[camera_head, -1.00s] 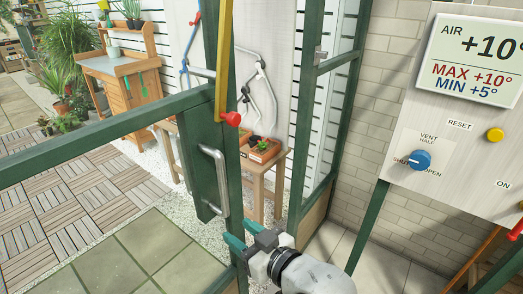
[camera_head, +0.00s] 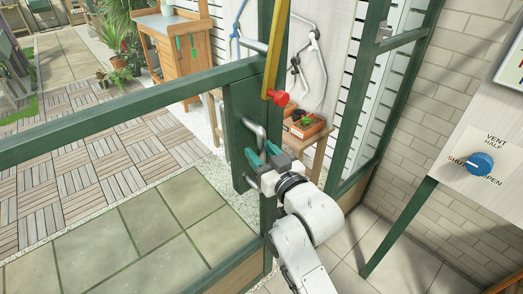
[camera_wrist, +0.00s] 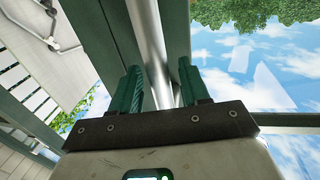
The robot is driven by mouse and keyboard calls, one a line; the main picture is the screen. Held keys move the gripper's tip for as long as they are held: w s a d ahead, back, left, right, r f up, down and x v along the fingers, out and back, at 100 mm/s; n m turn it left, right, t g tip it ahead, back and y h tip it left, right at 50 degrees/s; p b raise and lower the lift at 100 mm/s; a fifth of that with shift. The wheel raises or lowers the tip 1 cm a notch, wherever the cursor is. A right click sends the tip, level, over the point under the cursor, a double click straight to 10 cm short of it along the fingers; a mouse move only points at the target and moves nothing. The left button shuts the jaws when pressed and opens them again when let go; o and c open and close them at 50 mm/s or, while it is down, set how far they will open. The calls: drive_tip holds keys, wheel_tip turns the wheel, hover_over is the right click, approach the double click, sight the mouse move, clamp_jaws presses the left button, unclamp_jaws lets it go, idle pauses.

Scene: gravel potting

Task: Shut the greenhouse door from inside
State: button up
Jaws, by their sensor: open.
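The green-framed greenhouse door (camera_head: 130,108) stands open, with a gap between its edge and the green post (camera_head: 372,90) to the right. Its silver bar handle (camera_head: 258,131) is on a green plate. My gripper (camera_head: 261,157) is at the handle and hides its middle. In the wrist view, the handle bar (camera_wrist: 147,30) runs between the two open green fingers of my gripper (camera_wrist: 160,78). Whether either finger touches the bar is unclear.
A yellow strip (camera_head: 277,45) with a red knob (camera_head: 281,98) runs along the door edge. A panel with a blue vent knob (camera_head: 480,163) is at right. Beyond the gap, a small wooden table (camera_head: 319,143) stands on gravel. Floor tiles inside are clear.

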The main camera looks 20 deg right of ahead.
drive_tip(key=shift+w, duration=0.2)
drive_tip(key=shift+a, duration=0.1)
clamp_jaws()
idle(0.5)
